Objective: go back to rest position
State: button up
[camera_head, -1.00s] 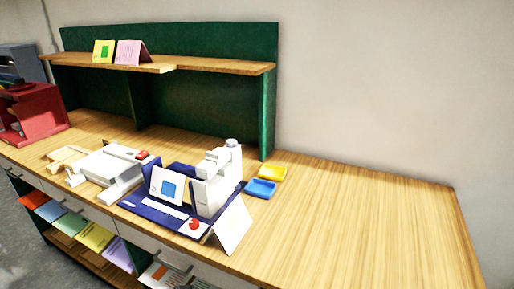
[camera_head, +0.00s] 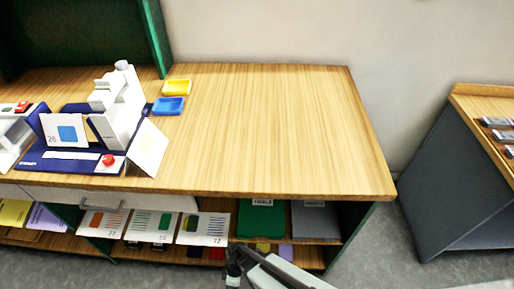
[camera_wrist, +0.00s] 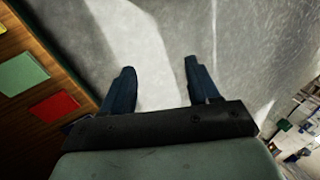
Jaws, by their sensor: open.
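My gripper (camera_wrist: 157,85) is open and empty in the wrist view, its two dark fingers apart over the grey floor (camera_wrist: 160,35). In the head view my gripper (camera_head: 236,262) shows at the bottom, in front of the table's lower shelf and below the tabletop (camera_head: 270,130). Its fingertips are too small there to make out clearly. Nothing is held.
A white machine (camera_head: 121,105) on a blue base stands at the table's left, with a blue tray (camera_head: 168,106) and a yellow tray (camera_head: 177,86) beside it. The tabletop's right part is clear. A dark side table (camera_head: 440,185) stands at the right, across a floor gap.

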jog(key=d+r+m+g, duration=0.1)
jog(key=d+r+m, duration=0.1)
jog(key=d+m, duration=0.6)
jog(key=s+d+r+m+g+h, duration=0.1)
jog(key=d+m, duration=0.8)
jog(key=d, duration=1.1)
jog(key=shift+s+r, duration=0.3)
jog(key=shift+r, duration=0.15)
